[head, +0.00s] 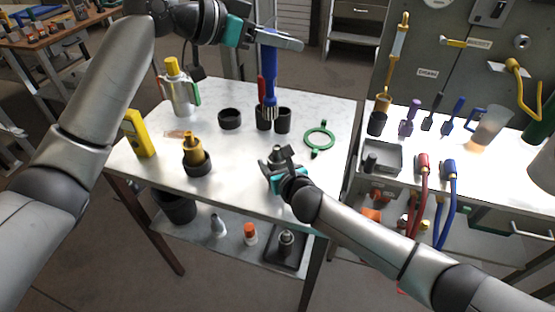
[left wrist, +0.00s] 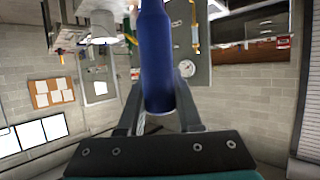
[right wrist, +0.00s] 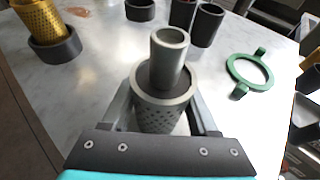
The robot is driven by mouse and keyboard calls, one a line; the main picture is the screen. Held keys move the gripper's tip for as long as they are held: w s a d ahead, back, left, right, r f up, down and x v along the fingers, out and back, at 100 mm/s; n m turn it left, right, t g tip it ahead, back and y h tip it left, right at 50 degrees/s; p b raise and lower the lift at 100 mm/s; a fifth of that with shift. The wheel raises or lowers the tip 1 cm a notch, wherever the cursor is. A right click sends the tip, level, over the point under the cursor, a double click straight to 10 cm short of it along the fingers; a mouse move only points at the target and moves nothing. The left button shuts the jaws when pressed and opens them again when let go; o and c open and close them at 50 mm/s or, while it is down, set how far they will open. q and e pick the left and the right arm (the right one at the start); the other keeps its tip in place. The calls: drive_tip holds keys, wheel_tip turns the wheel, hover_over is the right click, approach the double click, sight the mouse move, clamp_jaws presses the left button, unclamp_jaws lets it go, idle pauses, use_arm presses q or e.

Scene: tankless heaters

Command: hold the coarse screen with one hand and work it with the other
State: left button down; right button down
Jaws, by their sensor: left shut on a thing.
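My left gripper (head: 275,41) is shut on the blue handle of a brush (head: 269,65), held upright with its bristles down. The handle also fills the gap between the fingers in the left wrist view (left wrist: 157,60). The bristle end is at the black cups near the table's back; whether it touches them cannot be told. A grey perforated screen (right wrist: 165,112), likely the coarse screen, stands upright on the table with a grey tube rising from its top. My right gripper (head: 276,165) has a finger on each side of it; whether they press on it cannot be told.
A gold screen (head: 192,146) stands in a black cup at the left. Black cups (head: 230,119), a green ring (head: 319,138), a yellow device (head: 139,134) and a silver jug (head: 178,92) share the table. A grey tray (head: 382,157) and hoses are at the right.

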drive_tip(key=shift+c, duration=0.4)
unclamp_jaws()
drive_tip(key=v, duration=1.2)
drive_tip(key=shift+f, duration=0.1)
